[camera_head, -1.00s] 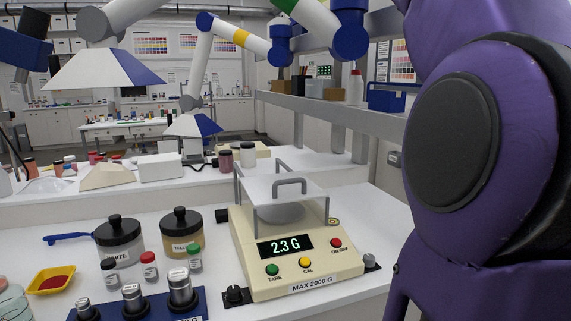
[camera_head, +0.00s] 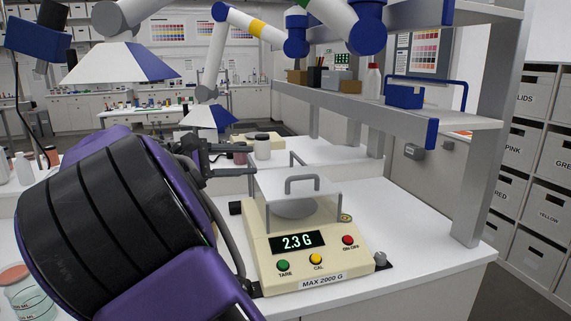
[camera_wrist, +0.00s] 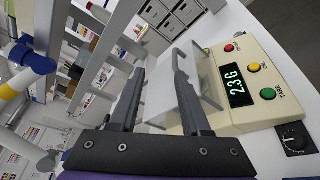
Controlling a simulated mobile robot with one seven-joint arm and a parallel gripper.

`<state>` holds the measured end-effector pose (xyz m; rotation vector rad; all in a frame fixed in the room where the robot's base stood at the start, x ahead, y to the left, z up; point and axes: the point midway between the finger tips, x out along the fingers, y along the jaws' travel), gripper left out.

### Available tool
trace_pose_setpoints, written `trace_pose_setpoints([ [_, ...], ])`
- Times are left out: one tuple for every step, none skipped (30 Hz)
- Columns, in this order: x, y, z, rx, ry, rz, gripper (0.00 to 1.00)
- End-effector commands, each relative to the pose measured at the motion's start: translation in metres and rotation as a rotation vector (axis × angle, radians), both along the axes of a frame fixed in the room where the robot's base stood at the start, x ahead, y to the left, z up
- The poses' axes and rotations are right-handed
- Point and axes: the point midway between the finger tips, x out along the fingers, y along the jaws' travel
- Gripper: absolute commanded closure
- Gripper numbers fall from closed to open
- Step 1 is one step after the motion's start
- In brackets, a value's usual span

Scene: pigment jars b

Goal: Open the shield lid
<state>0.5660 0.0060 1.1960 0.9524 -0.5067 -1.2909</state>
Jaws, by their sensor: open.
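The shield lid (camera_head: 325,199) is a clear flat panel with a grey bar handle (camera_head: 302,179). It lies flat on the grey posts of the cream balance (camera_head: 262,262), over the round pan, and looks closed. The balance reads 2.3 G. My gripper (camera_head: 250,160) is open and empty, just left of and behind the lid, pointing right. The balance (camera_wrist: 262,62) is right of the fingers.
A shelf rack (camera_head: 440,120) with a blue bin (camera_head: 404,96) stands behind and right of the balance. The bench right of the balance is clear. My arm hides much of the bench's left side.

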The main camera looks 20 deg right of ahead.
Motion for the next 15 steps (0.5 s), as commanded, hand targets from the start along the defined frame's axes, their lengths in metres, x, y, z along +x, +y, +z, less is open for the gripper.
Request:
trace_pose_setpoints([
  [0.001,0.007,-0.019,0.013,-0.003,-0.005,0.53],
  [0.001,0.01,-0.027,0.021,-0.009,-0.008,0.53],
  [0.001,0.013,-0.036,0.029,-0.014,-0.009,0.53],
  [0.001,0.013,-0.04,0.032,-0.017,-0.011,0.53],
  [0.001,0.013,-0.042,0.035,-0.019,-0.012,0.53],
  [0.002,0.011,-0.045,0.038,-0.021,-0.013,0.53],
  [0.003,0.009,-0.046,0.038,-0.022,-0.013,0.53],
  [0.003,0.006,-0.047,0.038,-0.022,-0.013,0.53],
  [0.004,0.0,-0.048,0.037,-0.022,-0.014,0.53],
  [0.005,-0.004,-0.049,0.037,-0.022,-0.015,0.53],
  [0.007,-0.01,-0.05,0.038,-0.022,-0.015,0.53],
  [0.008,-0.017,-0.051,0.037,-0.022,-0.016,0.53],
  [0.01,-0.023,-0.053,0.037,-0.022,-0.016,0.53],
  [0.012,-0.03,-0.054,0.037,-0.022,-0.016,0.53],
  [0.013,-0.038,-0.056,0.037,-0.022,-0.016,0.53],
])
